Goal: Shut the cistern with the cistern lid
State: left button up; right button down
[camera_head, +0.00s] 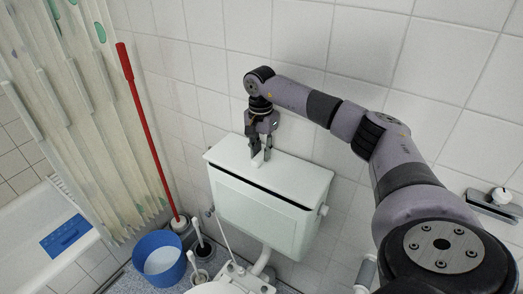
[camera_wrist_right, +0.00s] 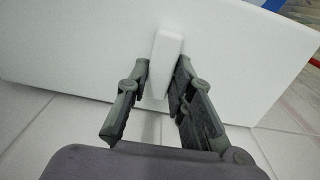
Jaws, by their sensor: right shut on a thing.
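The white cistern (camera_head: 258,218) stands against the tiled wall in the head view. The flat white cistern lid (camera_head: 297,179) lies over its top, with a dark gap along the front edge between lid and cistern. Whether the lid touches the cistern at the back, I cannot tell. My right gripper (camera_head: 262,149) is above the lid, pointing down, shut on the lid's small upright handle. In the right wrist view, the gripper (camera_wrist_right: 160,74) has the white handle (camera_wrist_right: 168,50) between its fingers, and the lid (camera_wrist_right: 90,45) spreads below. My left gripper is not in view.
A shower curtain (camera_head: 75,110) and bathtub (camera_head: 40,225) are at the left. A shelf with a white object (camera_head: 500,197) is at the right.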

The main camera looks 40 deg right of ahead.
jog(key=shift+f+b, duration=0.6)
jog(key=shift+f, duration=0.4)
dwell(0.6)
jog(key=c, duration=1.3)
grip_release()
jog(key=shift+f, duration=0.1)
notch_tip(320, 180, up, 16)
jog(key=p, duration=0.4)
jog(key=shift+w, duration=0.1)
